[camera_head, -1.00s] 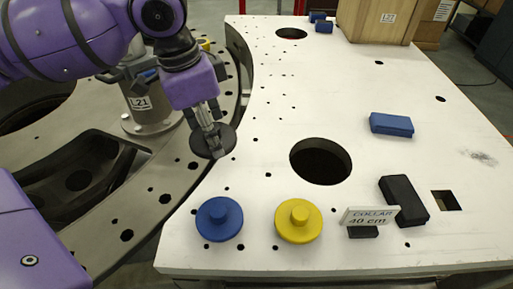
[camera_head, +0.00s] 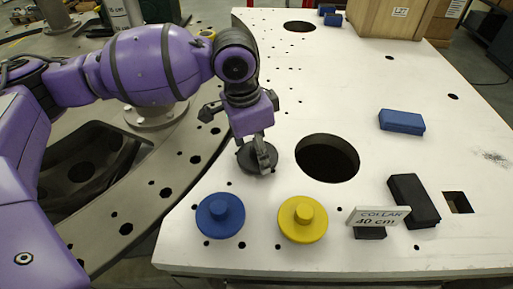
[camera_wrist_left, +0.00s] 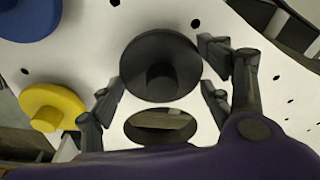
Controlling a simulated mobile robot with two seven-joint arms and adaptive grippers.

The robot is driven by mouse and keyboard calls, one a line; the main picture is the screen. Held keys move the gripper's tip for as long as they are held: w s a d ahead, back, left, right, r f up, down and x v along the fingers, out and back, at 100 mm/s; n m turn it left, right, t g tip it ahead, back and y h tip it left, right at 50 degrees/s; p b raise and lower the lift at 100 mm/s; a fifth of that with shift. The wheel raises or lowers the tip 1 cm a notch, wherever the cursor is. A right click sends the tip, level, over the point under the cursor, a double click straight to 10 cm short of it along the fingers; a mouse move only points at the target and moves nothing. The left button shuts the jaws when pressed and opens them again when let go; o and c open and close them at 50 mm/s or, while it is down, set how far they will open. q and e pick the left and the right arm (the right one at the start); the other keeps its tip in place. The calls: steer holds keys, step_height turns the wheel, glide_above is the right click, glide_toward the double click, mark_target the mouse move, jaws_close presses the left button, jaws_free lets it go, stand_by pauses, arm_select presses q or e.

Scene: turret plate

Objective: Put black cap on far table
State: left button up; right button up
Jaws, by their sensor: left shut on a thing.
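The black cap (camera_head: 246,160), a round disc with a short knob, is at my left gripper (camera_head: 262,150) over the left part of the white table (camera_head: 300,100). My left gripper is shut on it. In the left wrist view the black cap (camera_wrist_left: 160,52) shows its knob, with the fingers of my left gripper (camera_wrist_left: 160,85) on both sides. I cannot tell whether the cap touches the table or hangs just above it. My right gripper is not in view.
A blue cap (camera_head: 220,215) and a yellow cap (camera_head: 302,218) stand at the near edge. A large hole (camera_head: 327,158) is right of the gripper. Black block (camera_head: 412,200), "COLLAR 40 cm" sign (camera_head: 378,217), blue block (camera_head: 401,122) and wooden box (camera_head: 385,15) lie further right and back.

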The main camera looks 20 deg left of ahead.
mark_target(249, 157)
arm_select(q)
steer(key=o, duration=1.3)
steer(key=r, duration=0.4)
steer(key=a+r+p, duration=0.1)
steer(key=r, duration=0.3)
steer(key=s+r, duration=0.1)
steer(key=r, duration=0.3)
steer(key=shift+a, duration=0.2)
